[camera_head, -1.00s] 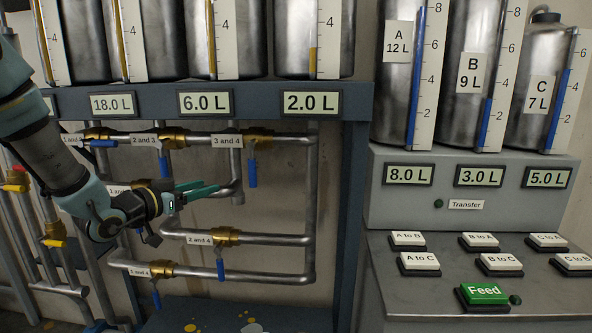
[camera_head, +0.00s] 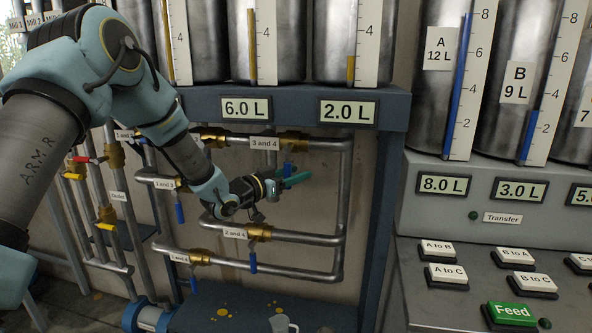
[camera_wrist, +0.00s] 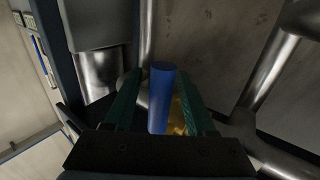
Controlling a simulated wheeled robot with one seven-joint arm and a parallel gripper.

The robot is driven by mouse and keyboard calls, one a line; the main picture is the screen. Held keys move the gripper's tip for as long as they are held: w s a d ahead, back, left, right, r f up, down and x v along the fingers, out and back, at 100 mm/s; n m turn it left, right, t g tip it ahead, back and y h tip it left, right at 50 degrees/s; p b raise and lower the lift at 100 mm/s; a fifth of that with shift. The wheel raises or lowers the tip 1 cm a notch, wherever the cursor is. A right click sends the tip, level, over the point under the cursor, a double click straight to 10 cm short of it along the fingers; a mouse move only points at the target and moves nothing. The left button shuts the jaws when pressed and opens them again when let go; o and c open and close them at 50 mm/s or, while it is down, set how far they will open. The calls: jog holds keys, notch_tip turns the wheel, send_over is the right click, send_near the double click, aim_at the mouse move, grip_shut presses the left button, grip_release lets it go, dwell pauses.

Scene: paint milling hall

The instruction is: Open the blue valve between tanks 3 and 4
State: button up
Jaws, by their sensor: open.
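The valve labelled "3 and 4" (camera_head: 292,141) is a brass body on the upper pipe, below the 2.0 L display. Its blue lever (camera_head: 288,167) points down, across the horizontal pipe, and is partly hidden by my gripper (camera_head: 297,180). My gripper is open, with its green fingers at the lower part of the lever. In the wrist view the blue lever (camera_wrist: 161,98) stands between the two fingers of my gripper (camera_wrist: 159,78), with brass (camera_wrist: 178,115) showing behind it. I cannot tell whether either finger touches the lever.
The "2 and 4" valve (camera_head: 258,233) and its pipe lie below my gripper. The "1 and 3" lever (camera_head: 180,213) hangs to the left. A dark blue frame post (camera_head: 382,200) stands to the right, beside the button console (camera_head: 455,300). A grey jug (camera_head: 282,325) is low down.

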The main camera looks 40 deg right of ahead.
jog(key=shift+d, duration=0.1)
jog(key=shift+c, duration=0.4)
grip_shut()
dwell(1.0)
